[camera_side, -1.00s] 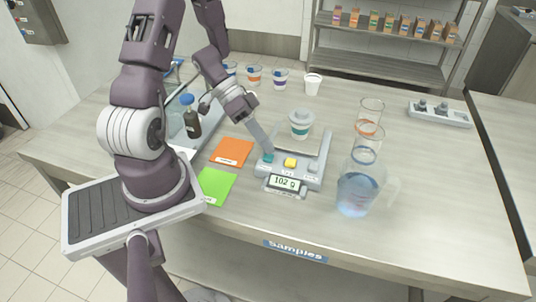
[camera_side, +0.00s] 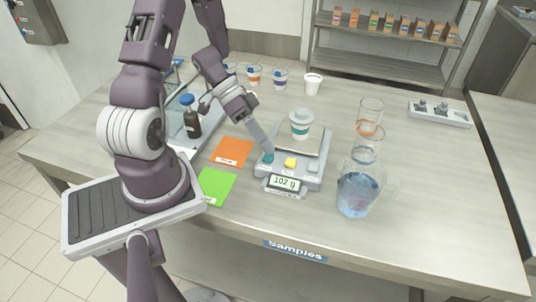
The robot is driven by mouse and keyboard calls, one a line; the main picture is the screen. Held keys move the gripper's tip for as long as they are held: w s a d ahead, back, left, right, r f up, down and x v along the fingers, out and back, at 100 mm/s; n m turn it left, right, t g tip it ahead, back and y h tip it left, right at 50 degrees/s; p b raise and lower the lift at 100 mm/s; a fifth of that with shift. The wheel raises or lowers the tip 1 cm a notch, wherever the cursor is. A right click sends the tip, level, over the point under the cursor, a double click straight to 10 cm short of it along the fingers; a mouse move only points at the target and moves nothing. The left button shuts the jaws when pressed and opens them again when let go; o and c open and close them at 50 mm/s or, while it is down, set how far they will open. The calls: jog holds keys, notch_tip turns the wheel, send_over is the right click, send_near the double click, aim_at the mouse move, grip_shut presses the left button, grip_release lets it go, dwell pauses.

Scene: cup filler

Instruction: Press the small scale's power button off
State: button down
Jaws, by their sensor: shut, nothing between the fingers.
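The small scale (camera_side: 303,178) stands on the table, with a display (camera_side: 285,183) that reads 102 g. A row of buttons runs along its front: a teal one (camera_side: 268,158) at the left, a yellow one (camera_side: 290,162) in the middle and a pale one (camera_side: 313,166) at the right. A white cup with a teal band (camera_side: 300,124) stands on the scale's plate. My gripper (camera_side: 268,150) is shut and empty, pointing down at the teal button. Its tip is at or just above that button; I cannot tell whether they touch.
A clear pitcher of bluish liquid (camera_side: 357,192) stands right of the scale, with a glass vessel (camera_side: 369,118) behind it. Orange (camera_side: 233,151) and green (camera_side: 215,185) cards lie to the left. A dark bottle (camera_side: 191,120) stands further left. The table's right part is mostly clear.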

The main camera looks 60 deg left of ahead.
aim_at(265, 154)
jog(key=shift+f, duration=0.65)
dwell(0.3)
jog(key=shift+r, duration=0.7)
notch_tip(265, 154, up, 6)
